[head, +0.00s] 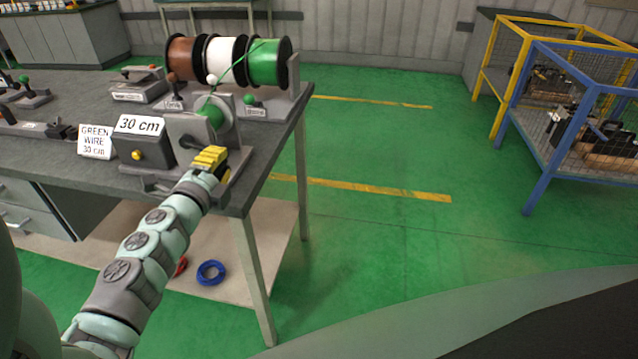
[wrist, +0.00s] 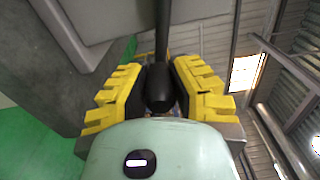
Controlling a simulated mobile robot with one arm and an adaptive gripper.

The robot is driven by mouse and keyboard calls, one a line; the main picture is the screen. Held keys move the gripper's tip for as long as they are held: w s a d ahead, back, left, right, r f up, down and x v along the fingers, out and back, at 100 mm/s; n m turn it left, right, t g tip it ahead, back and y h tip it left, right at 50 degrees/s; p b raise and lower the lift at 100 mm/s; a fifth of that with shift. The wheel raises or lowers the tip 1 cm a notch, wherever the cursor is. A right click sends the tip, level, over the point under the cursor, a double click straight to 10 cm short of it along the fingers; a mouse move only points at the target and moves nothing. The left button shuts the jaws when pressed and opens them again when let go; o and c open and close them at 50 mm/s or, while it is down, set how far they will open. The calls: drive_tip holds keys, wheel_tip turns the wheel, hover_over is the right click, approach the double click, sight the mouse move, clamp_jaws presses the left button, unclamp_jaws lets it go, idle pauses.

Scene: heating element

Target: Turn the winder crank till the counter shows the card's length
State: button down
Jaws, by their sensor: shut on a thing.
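The winder (head: 185,130) stands near the right end of the workbench, with green wire running from the green spool (head: 267,62) to its small drum (head: 212,113). The counter (head: 139,125) on its left reads 30 cm. The white card (head: 95,142) left of the counter reads GREEN WIRE 30 cm. My gripper (head: 210,158) is at the front of the winder, over the crank. In the wrist view, the yellow-padded fingers of my gripper (wrist: 160,95) are shut on the black crank handle (wrist: 161,88). The crank is mostly hidden by my gripper in the head view.
Brown (head: 183,58) and white (head: 222,60) spools stand beside the green one. Lever tools (head: 140,84) sit at the back left of the workbench (head: 60,95). A blue coil (head: 211,272) lies on the lower shelf. Blue and yellow mesh cages (head: 570,120) stand right; the green floor between is clear.

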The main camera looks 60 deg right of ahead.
drive_tip(key=c, duration=0.8)
unclamp_jaws()
drive_tip(key=shift+o, duration=0.2)
drive_tip(key=shift+a, duration=0.1)
drive_tip(key=v, duration=1.1)
drive_tip(key=shift+a, duration=0.4)
